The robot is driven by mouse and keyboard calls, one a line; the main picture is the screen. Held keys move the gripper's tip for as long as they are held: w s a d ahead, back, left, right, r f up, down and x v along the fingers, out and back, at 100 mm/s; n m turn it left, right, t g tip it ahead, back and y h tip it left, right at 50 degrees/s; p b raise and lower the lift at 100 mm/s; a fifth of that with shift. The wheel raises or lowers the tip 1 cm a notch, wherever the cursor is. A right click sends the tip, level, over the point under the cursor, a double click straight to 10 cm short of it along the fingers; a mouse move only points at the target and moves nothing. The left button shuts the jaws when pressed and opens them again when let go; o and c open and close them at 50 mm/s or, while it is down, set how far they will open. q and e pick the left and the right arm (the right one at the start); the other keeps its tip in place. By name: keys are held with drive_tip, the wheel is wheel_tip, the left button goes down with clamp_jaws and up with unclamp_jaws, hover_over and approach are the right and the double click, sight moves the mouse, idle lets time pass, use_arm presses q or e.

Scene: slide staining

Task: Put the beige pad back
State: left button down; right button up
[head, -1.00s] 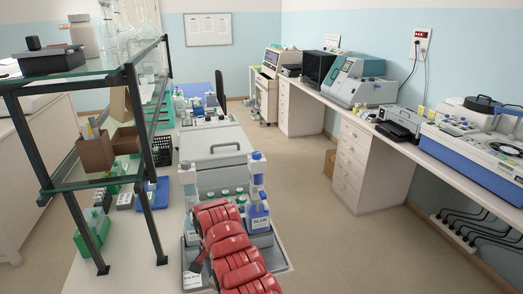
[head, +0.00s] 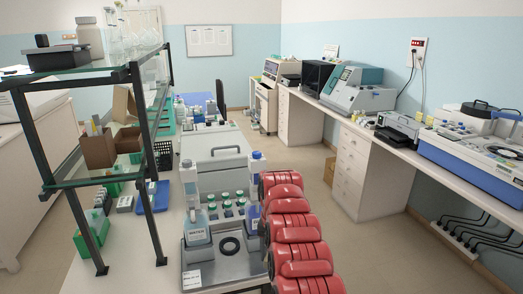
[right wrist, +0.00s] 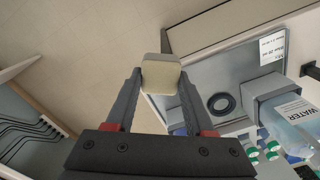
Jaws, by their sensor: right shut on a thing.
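My right gripper (right wrist: 160,88) is shut on the beige pad (right wrist: 161,76), a small cream block with rounded edges, held between its fingertips in the right wrist view. The pad appears near the edge of the metal tray (right wrist: 188,64), with floor below on the other side. Its height above the tray cannot be told. In the head view my red right arm runs along the tray's right side, and the gripper and pad are hidden. The same tray (head: 200,273) carries a black ring (head: 230,246). My left gripper is not in view.
A bottle (head: 196,227) stands at the tray's left and another (head: 254,193) at its back right. Several green-capped jars (head: 226,200) stand in a grey holder between them. A glass shelf (head: 95,73) on dark posts rises at the left. The floor (head: 375,255) right of the bench is clear.

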drive_tip(key=s+d+r+n+b, duration=0.1)
drive_tip(key=d+r+n+b, duration=0.1)
drive_tip(key=d, duration=1.1)
drive_tip(key=shift+d+n, duration=0.4)
drive_tip(key=shift+n, duration=0.1)
drive_tip(key=shift+s+r, duration=0.1)
drive_tip(key=shift+s, duration=0.05)
drive_tip(key=shift+d, duration=0.1)
